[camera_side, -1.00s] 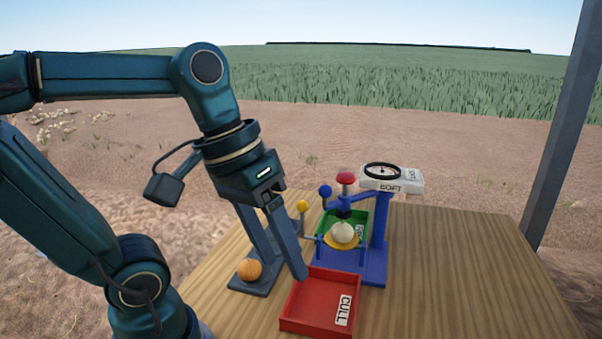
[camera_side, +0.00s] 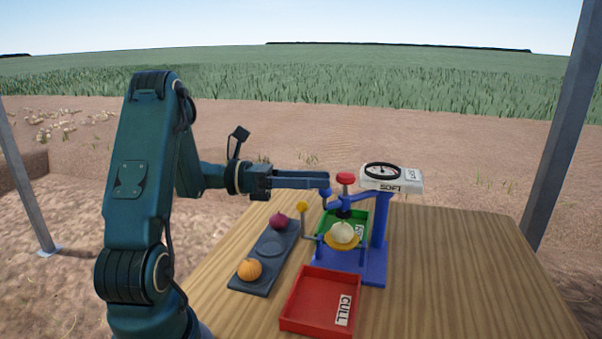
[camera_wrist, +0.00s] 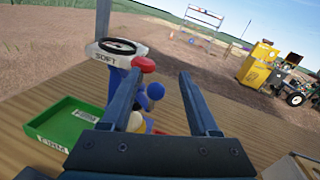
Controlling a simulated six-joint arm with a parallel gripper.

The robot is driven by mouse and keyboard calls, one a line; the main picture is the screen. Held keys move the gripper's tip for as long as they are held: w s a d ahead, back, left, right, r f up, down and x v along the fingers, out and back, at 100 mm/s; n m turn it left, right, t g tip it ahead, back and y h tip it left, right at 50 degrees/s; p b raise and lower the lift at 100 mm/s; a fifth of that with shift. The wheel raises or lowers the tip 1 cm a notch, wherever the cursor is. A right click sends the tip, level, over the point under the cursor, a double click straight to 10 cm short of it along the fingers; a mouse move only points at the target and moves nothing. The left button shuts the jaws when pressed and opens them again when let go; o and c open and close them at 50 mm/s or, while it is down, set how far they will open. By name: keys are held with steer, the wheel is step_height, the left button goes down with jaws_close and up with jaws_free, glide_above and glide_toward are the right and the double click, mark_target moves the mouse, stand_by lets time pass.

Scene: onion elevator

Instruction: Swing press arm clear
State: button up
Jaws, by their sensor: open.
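The press stand (camera_side: 379,235) is blue, with a press arm whose blue ball knob (camera_side: 325,192) points left toward my gripper. A red knob (camera_side: 346,178) tops the plunger. A white onion (camera_side: 342,231) sits in the yellow cup (camera_side: 343,243) below it. My gripper (camera_side: 327,180) is level and open, its tips at the blue ball, slightly above it in the side view. In the wrist view the blue ball (camera_wrist: 155,91) shows between the spread fingers (camera_wrist: 159,74), with the red knob (camera_wrist: 144,64) just left. Whether a finger touches the ball I cannot tell.
A gauge marked SOFT (camera_side: 391,178) tops the stand. The red CULL tray (camera_side: 318,302) is in front, a green tray (camera_wrist: 68,124) behind the press. A dark rack (camera_side: 263,262) holds an orange and a purple onion. A yellow-topped post (camera_side: 302,206) stands close by. Table right is clear.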

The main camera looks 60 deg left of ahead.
steer(key=shift+w+d+f, duration=0.45)
steer(key=shift+w+d, duration=0.05)
steer(key=shift+w, duration=0.2)
steer(key=shift+w+d+f, duration=0.4)
steer(key=shift+w+d, duration=0.1)
steer(key=shift+w, duration=0.25)
steer(key=shift+w+d+f, duration=0.45)
steer(key=shift+w+d, duration=0.05)
steer(key=shift+w, duration=0.2)
steer(key=shift+c, duration=0.3)
jaws_close()
